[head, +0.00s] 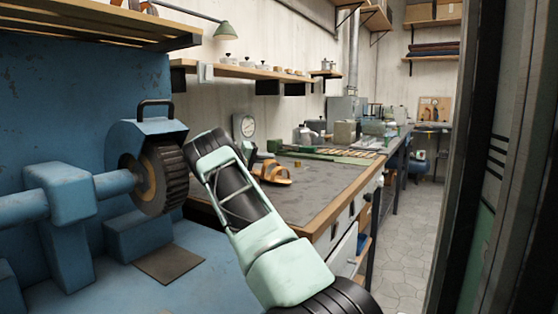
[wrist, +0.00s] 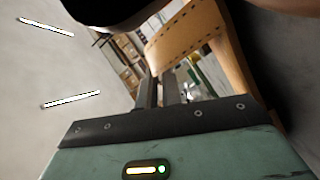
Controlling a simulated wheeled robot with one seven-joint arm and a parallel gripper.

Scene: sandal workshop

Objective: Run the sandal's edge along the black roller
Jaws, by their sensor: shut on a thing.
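The black roller (head: 163,177), a ridged wheel, sits on the blue machine's shaft at the left of the head view. My arm rises to its right, and its upper end shows close to the roller with a gap in the picture. In the wrist view, my gripper (wrist: 166,90) is shut on a tan sandal (wrist: 187,37) with a stitched strap. A dark shape covers the top left there; I cannot tell whether it is sole or roller. The head view shows a tan sandal (head: 271,174) over the bench beside my arm; whether it is the held one is unclear.
The wooden workbench (head: 317,213) runs back on the right of my arm, with tools and boxes farther along. The blue machine (head: 70,192) fills the left, with a dark plate (head: 168,263) below the roller. The tiled floor (head: 418,225) is clear on the right.

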